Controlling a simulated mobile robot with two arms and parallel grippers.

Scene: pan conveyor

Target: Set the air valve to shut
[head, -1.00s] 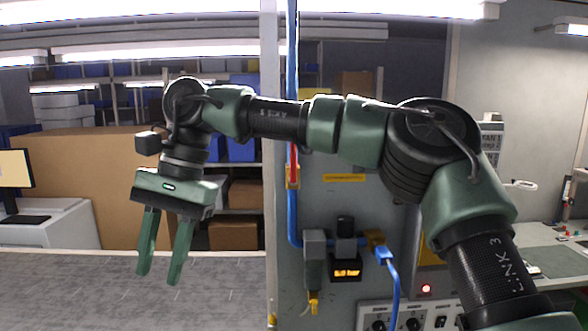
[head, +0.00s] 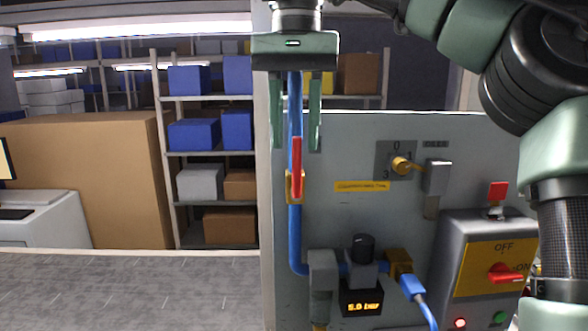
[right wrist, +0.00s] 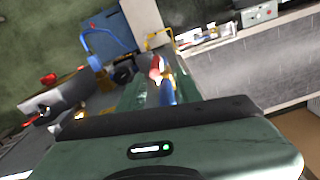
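The air valve has a red lever (head: 297,168) on a brass body (head: 289,187) on the vertical blue pipe (head: 294,230). The lever points up, in line with the pipe. My right gripper (head: 296,148) hangs fingers down and open, with one finger on each side of the pipe in the head view. Its tips are level with the lever's upper end; I cannot tell the depth between them. In the right wrist view the red lever (right wrist: 156,68) and blue pipe (right wrist: 167,90) show beyond the gripper, blurred. My left gripper is out of view.
Right of the valve, the grey panel carries a brass selector (head: 401,166), a regulator knob (head: 363,247) and a display (head: 361,303) that seems to read 5.0 bar. An OFF/ON box has a red rotary switch (head: 505,273). Shelves with boxes (head: 195,134) stand behind.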

